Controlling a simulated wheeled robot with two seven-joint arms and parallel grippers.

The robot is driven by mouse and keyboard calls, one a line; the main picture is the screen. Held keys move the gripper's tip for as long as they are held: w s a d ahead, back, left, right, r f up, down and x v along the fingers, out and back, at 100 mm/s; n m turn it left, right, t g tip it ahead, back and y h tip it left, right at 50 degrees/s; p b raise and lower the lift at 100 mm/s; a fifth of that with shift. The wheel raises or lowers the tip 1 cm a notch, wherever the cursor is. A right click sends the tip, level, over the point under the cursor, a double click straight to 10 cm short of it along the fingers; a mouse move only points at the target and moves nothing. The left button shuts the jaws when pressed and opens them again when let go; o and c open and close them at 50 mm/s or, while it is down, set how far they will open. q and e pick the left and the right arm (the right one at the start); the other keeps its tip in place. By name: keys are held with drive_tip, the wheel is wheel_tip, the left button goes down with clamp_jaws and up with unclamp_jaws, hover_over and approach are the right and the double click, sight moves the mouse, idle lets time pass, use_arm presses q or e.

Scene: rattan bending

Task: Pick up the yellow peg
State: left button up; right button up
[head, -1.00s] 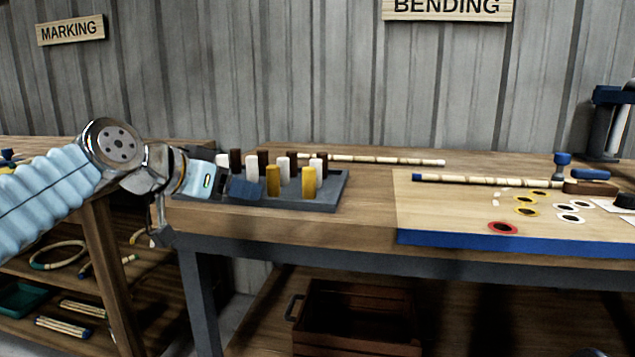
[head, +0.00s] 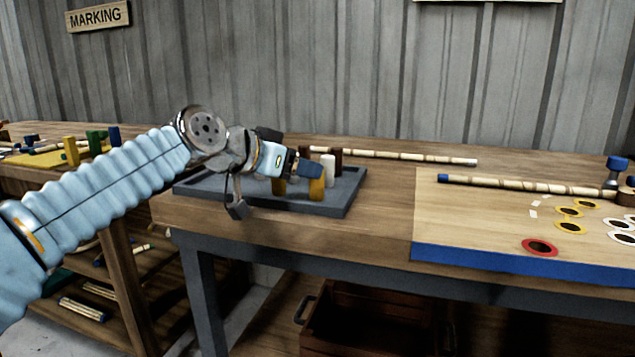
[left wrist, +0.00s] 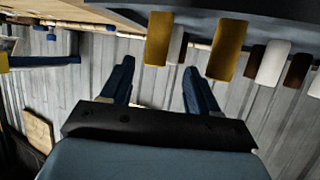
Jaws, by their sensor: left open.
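Two yellow pegs stand upright in the grey tray (head: 330,208) on the bench. My left gripper (head: 308,168) is open and empty, reaching across the tray. In the left wrist view, which looks upside down, my open fingers (left wrist: 160,78) point toward the pegs. One yellow peg (left wrist: 158,38) is ahead between them, and another yellow peg (left wrist: 227,50) is ahead of the right finger.
White (head: 328,166) and brown (head: 337,156) pegs stand close to the yellow ones; others are hidden by my arm. A rattan pole (head: 410,157) lies behind the tray. A blue-edged board (head: 470,215) with coloured rings is at the right. Bare bench lies between tray and board.

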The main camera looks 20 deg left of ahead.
sight(317, 183)
use_arm(q)
drive_tip(key=x, duration=0.5)
drive_tip(key=shift+d+p, duration=0.3)
drive_tip(key=shift+d, duration=0.05)
drive_tip(key=c, duration=1)
drive_tip(key=shift+c, duration=0.2)
drive_tip(key=shift+r, duration=0.1)
